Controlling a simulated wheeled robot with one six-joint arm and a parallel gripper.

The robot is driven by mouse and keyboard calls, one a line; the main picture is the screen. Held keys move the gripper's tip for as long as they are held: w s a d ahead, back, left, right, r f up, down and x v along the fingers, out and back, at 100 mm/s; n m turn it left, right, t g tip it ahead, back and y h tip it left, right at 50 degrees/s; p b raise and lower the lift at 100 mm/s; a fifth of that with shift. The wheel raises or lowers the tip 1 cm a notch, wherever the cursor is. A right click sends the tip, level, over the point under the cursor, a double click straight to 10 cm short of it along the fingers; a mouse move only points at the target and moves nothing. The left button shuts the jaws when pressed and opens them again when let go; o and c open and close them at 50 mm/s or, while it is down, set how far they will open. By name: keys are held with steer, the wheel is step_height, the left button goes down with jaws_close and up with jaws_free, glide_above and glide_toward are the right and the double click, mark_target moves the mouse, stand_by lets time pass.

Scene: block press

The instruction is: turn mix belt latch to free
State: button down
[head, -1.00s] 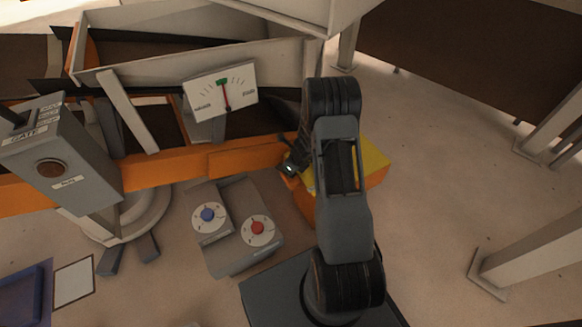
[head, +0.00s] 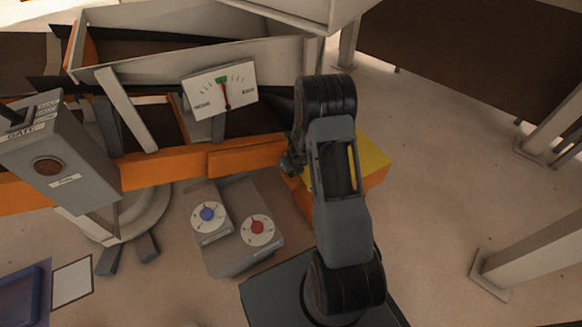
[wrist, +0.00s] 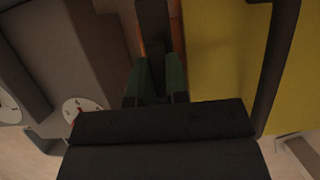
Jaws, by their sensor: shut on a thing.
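In the wrist view, a dark upright bar (wrist: 152,25), apparently the mix belt latch, lies between the tips of my gripper (wrist: 157,78). The two dark green fingers are closed on it. The bar stands between a grey housing and a yellow surface, and its far end runs out of the picture. In the head view my gripper (head: 290,165) is at the orange rail's right end, left of the yellow-topped box. My arm hides most of the gripper there. The latch's markings are not visible.
A grey control box with a blue knob (head: 208,214) and a red knob (head: 257,228) stands left of my arm. A gauge (head: 221,90) hangs above the orange rail (head: 160,162). The yellow-topped box (head: 373,163) is close on the right. A gate box (head: 50,150) stands far left.

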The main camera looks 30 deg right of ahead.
steer(key=shift+w+r, duration=0.15)
steer(key=c, duration=1.1)
jaws_free()
steer(key=p+v, duration=0.7)
steer(key=v, duration=0.6)
steer(key=shift+s+r+p, duration=0.25)
steer(key=shift+p, duration=0.1)
steer(key=s+a+r+n+y+p, duration=0.1)
steer(key=a+r+n+p, duration=0.4)
steer(key=r, duration=0.5)
steer(key=s+a+r+n+y+p, duration=0.1)
steer(key=a+r+n+p, duration=0.1)
steer(key=r+n+p, duration=0.6)
steer(key=s+a+r+n+y+p, duration=0.15)
steer(key=a+r+n, duration=0.3)
steer(key=r, duration=0.75)
steer(key=s+r+n+h+p, duration=0.1)
steer(key=s+r+n+p, duration=0.2)
steer(key=r+n, duration=0.3)
steer(key=s+r+n+h+p, duration=0.1)
steer(key=s+r+n+p, duration=0.3)
steer(key=s+r+n, duration=0.1)
steer(key=s+r+n+h+p, duration=0.1)
steer(key=s+r+n+p, duration=0.2)
steer(key=s+r+n, duration=0.2)
step_height(320, 180, up, 3)
steer(key=shift+r+n+g+h+p, duration=0.15)
steer(key=shift+n+g+h+p, duration=0.25)
steer(key=shift+n, duration=0.65)
